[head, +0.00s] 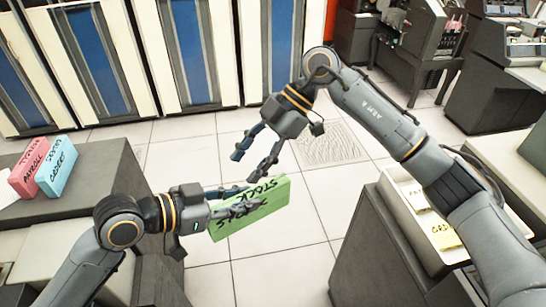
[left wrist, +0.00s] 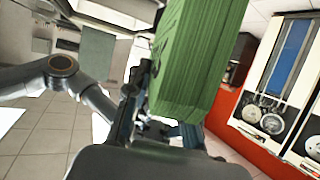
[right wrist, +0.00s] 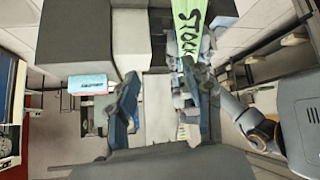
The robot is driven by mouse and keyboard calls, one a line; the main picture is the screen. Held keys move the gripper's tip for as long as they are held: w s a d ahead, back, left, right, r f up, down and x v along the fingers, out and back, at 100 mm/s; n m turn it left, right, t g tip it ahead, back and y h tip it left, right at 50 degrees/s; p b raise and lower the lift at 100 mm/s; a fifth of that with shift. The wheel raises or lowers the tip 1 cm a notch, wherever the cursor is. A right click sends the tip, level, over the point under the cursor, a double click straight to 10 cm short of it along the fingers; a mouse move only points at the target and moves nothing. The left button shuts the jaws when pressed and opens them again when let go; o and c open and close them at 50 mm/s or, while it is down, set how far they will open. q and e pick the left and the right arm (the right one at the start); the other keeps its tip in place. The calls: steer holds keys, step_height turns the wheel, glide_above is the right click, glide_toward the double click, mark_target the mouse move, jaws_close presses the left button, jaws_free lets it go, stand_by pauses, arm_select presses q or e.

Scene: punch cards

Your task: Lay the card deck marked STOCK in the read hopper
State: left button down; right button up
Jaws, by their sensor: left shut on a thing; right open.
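The green card deck marked STOCK (head: 272,196) is held in the air over the floor between two grey cabinets in the head view. My left gripper (head: 238,203) is shut on it. In the left wrist view the deck (left wrist: 195,60) rises tilted from the fingers, and its green side fills the upper middle. The deck (right wrist: 190,22) also shows at the top of the right wrist view, its lettering readable. My right gripper (head: 252,163) is open and empty, just above and beyond the deck in the head view. I cannot tell which part is the read hopper.
A pink PAYROLL deck (head: 30,170) and a light blue deck (head: 60,168) stand on the left grey cabinet (head: 95,185). Tall blue-panelled cabinets (head: 190,55) line the back. Tiled floor lies open between.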

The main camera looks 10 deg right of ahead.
mark_target(273, 181)
steer(key=d+h, duration=0.1)
steer(key=s+d+h, duration=0.1)
steer(key=d+r+t+h, duration=0.1)
steer(key=d+h, duration=0.1)
steer(key=shift+s+d, duration=0.1)
steer(key=shift+s, duration=0.1)
steer(key=shift+d+f, duration=0.1)
steer(key=x, duration=1.1)
steer(key=shift+f, duration=0.25)
jaws_close()
arm_select(q)
steer(key=c, duration=1.1)
jaws_free()
steer(key=shift+o, duration=0.2)
